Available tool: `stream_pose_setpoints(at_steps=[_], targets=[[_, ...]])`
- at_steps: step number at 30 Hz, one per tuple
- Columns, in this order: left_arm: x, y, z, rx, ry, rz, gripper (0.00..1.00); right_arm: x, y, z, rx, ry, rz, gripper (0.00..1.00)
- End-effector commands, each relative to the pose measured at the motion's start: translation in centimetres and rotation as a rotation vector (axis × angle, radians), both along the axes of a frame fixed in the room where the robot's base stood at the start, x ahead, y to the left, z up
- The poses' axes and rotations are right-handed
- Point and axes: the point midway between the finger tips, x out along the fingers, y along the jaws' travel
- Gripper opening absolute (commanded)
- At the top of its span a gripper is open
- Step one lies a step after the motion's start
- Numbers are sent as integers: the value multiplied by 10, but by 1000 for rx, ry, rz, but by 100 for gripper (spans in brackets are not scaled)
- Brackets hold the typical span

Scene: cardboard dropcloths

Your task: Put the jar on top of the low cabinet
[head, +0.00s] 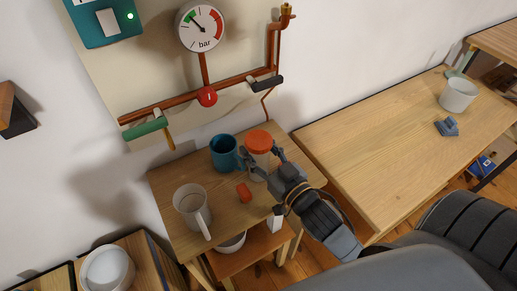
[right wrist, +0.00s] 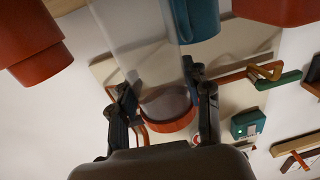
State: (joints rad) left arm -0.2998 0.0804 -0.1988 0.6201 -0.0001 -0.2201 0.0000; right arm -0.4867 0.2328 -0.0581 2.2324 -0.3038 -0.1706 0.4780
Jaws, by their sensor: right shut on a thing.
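The jar (head: 257,160) is clear with an orange lid and stands upright at the back of a small wooden stand (head: 228,219). My right gripper (head: 262,166) reaches in from the lower right and is shut around the jar's body, below the lid. In the right wrist view the clear jar (right wrist: 140,45) runs between the two fingers, its orange lid (right wrist: 170,127) beyond them. Whether its base touches the stand is hard to tell. A long, low wooden top (head: 385,150) at the right may be the low cabinet; its sides are mostly hidden. My left gripper is out of view.
A blue mug (head: 223,152) is close beside the jar. Pipes with a gauge (head: 201,27) hang behind. The long top holds a white pot (head: 458,95) and blue item (head: 447,126); its middle is clear.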

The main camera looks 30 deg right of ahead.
Motion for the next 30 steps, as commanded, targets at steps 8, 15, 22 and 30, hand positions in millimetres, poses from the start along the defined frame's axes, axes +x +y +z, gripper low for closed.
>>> stream_pose_setpoints(at_steps=[8,15,22,30], targets=[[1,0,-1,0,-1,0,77,0,0,-2,0,0,0,71],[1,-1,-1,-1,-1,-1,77,0,0,-2,-1,0,0,71],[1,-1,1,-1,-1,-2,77,-12,-1,0,1,3,0,71],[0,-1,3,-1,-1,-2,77,-59,-7,0,0,5,-2,71]])
